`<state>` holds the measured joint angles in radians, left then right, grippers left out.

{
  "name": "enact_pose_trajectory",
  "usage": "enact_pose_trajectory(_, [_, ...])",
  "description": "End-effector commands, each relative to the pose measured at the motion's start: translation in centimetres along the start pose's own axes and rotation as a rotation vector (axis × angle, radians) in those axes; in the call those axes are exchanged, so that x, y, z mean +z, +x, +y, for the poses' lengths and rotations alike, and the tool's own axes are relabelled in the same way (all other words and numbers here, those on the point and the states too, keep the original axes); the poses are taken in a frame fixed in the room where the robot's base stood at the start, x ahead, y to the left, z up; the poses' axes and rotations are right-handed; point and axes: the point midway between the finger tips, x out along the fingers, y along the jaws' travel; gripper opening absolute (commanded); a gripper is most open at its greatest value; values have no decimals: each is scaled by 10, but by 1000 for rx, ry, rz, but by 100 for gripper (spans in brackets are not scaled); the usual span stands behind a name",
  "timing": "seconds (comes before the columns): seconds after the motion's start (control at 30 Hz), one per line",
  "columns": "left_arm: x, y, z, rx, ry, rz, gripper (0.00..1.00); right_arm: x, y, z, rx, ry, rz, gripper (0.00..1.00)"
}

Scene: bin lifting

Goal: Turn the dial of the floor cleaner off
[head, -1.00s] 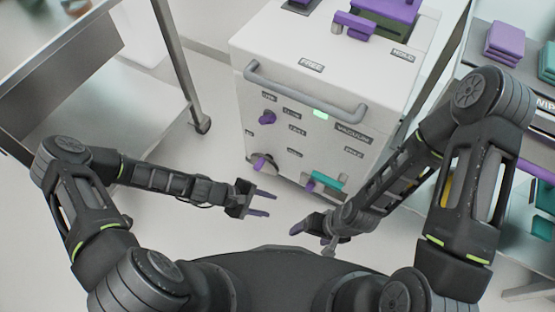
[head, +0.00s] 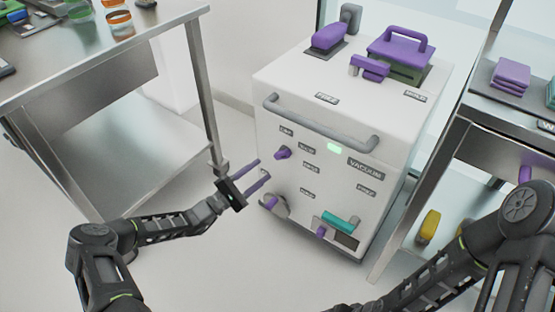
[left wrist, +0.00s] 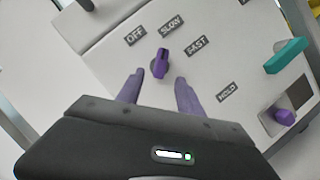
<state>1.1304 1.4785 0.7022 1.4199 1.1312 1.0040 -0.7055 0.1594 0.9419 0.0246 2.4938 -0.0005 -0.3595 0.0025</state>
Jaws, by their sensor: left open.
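The floor cleaner (head: 330,110) is a white box with a grey front handle. Its purple dial (head: 282,153) sits on the upper left of the front panel. In the left wrist view the dial (left wrist: 160,64) is below the labels OFF, SLOW and FAST; its pointer end appears turned toward SLOW. My left gripper (head: 263,171) is open and empty, with purple fingers pointing at the panel, just left of and below the dial. In the left wrist view the dial shows beyond and between the open fingertips (left wrist: 158,78). My right gripper is out of view; only its arm shows at lower right.
A lower purple knob (head: 271,203) and a teal handle (head: 341,223) are on the same panel. The grey handle bar (head: 320,128) juts out above the dial. A metal table (head: 100,60) stands left, and a shelf with purple cloths (head: 511,74) right.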

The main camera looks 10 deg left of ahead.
Motion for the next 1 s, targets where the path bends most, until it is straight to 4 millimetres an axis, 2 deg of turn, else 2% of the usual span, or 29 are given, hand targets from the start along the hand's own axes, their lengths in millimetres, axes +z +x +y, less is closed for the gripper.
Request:
enact_pose_trajectory(0.17, [0,16,-1,0,-1,-3,44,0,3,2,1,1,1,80])
enact_pose_trajectory(0.4, [0,53,-2,0,-1,-3,44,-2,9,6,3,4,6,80])
enact_pose_trajectory(0.57, [0,71,-2,-2,-1,-2,44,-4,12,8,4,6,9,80])
enact_pose_trajectory(0.9, [0,77,-1,-1,-2,0,44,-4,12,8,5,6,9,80])
enact_pose_trajectory(1.0, [0,76,-1,-1,-2,0,36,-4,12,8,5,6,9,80])
